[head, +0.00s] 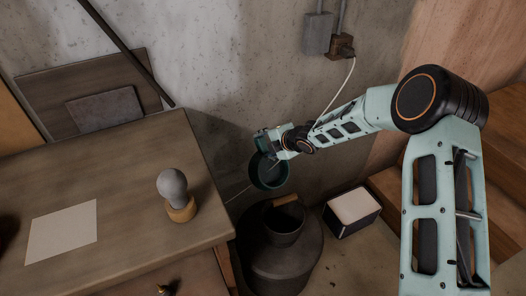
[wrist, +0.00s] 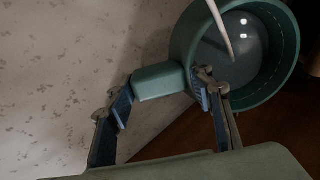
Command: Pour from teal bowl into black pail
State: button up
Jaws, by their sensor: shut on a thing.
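The teal bowl (head: 268,181) is held in the air just above and slightly left of the black pail, in the head view. My gripper (head: 272,143) is shut on the bowl at its far side. In the wrist view, the fingers of my gripper (wrist: 163,84) are on either side of a teal tab on the bowl (wrist: 282,76). The inside of the bowl looks grey with two bright glints; I cannot tell how full it is.
A pale cord (head: 335,97) runs from the wall socket (head: 341,46) down past my arm; a pale strand crosses the bowl in the wrist view. A wooden table (head: 130,188) with a knobbed stamp-like object (head: 174,186) is left. A white-topped box (head: 353,207) stands right of the pail.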

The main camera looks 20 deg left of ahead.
aim_at(266, 150)
jog(key=shift+s+d+f+t+y+b, duration=0.25)
jog(key=shift+d+y+b, duration=0.15)
jog(key=shift+b, duration=1.6)
jog(key=shift+s+d+f+t+y+b, duration=0.1)
jog(key=shift+s+d+t+y+b, duration=0.3)
jog(key=shift+b, duration=1.55)
jog(key=shift+s+d+f+t+y+b, duration=0.1)
jog(key=shift+d+f+y+b, duration=0.3)
jog(key=shift+b, duration=1.6)
jog(key=shift+d+r+p, duration=0.15)
jog(key=shift+r+p, duration=0.15)
jog(key=shift+r, duration=0.25)
jog(key=shift+s+d+b, duration=0.2)
jog(key=shift+d+b, duration=0.15)
jog(key=shift+b, duration=0.75)
jog(key=shift+s+d+r+t+y+b, duration=0.15)
jog(key=shift+s+d+t+y+b, duration=0.2)
jog(key=shift+b, duration=0.85)
jog(key=shift+s+d+r+t+y+b, duration=0.15)
jog(key=shift+d+y+b, duration=0.25)
jog(key=shift+b, duration=0.75)
